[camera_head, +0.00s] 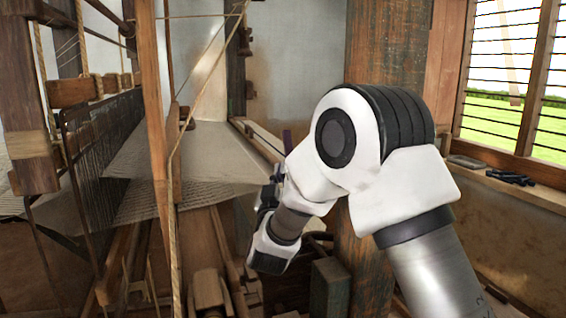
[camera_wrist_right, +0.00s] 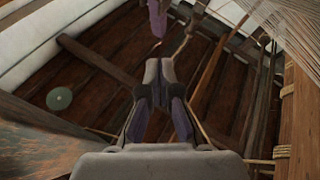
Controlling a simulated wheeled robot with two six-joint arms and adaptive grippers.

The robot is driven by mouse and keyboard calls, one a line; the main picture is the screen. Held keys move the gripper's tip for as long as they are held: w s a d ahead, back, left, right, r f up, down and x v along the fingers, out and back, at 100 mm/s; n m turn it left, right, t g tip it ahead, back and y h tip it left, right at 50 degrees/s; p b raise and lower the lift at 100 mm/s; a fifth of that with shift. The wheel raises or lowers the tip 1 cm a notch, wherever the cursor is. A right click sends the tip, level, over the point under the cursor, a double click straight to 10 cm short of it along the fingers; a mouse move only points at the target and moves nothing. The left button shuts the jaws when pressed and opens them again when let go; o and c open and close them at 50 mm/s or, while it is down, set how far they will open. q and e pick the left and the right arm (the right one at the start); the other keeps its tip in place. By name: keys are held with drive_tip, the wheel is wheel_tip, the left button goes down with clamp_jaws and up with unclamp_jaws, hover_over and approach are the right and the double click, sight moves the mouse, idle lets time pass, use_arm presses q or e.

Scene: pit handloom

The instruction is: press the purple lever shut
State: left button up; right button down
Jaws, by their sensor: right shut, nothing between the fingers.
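The purple lever (camera_head: 287,140) shows as a small upright dark purple piece just above my right arm's wrist in the head view. In the right wrist view the purple lever (camera_wrist_right: 157,18) hangs in from the top edge, a little beyond the fingertips. My right gripper (camera_wrist_right: 158,72) is shut and empty, its fingers pointing toward the lever with a visible gap between them. In the head view the right gripper (camera_head: 277,174) is small and partly hidden by my own arm, just below the lever. The lever's base is hidden there. My left gripper is not in view.
A wooden loom post (camera_head: 388,45) stands close behind my right arm. A woven cloth (camera_head: 205,155) and loom threads lie to the left, with a rope (camera_head: 175,215) and upright beam nearer. Dark items (camera_head: 510,177) lie on the window sill at right.

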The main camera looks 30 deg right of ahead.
sight(286, 137)
drive_tip(key=p+x, duration=0.2)
drive_tip(key=x, duration=0.8)
drive_tip(key=shift+s+r, duration=0.1)
drive_tip(key=shift+r+y+p, duration=0.2)
drive_tip(key=shift+y+p, duration=0.1)
drive_tip(key=shift+p, duration=0.35)
drive_tip(key=w+n+g+y+p, duration=0.1)
drive_tip(key=g+p, duration=0.1)
drive_tip(key=p, duration=0.5)
drive_tip(key=w+n+g+y+p, duration=0.1)
drive_tip(key=g+y+p, duration=0.1)
drive_tip(key=p, duration=0.6)
drive_tip(key=w+d+n+g+y+p, duration=0.1)
drive_tip(key=w+g+p, duration=0.1)
drive_tip(key=p, duration=0.6)
drive_tip(key=shift+f+n+y, duration=0.4)
drive_tip(key=shift+w+f, duration=0.1)
drive_tip(key=shift+f, duration=0.1)
drive_tip(key=shift+w+d+f+p, duration=0.1)
drive_tip(key=shift+w+f+p, duration=0.4)
drive_tip(key=shift+f, duration=0.2)
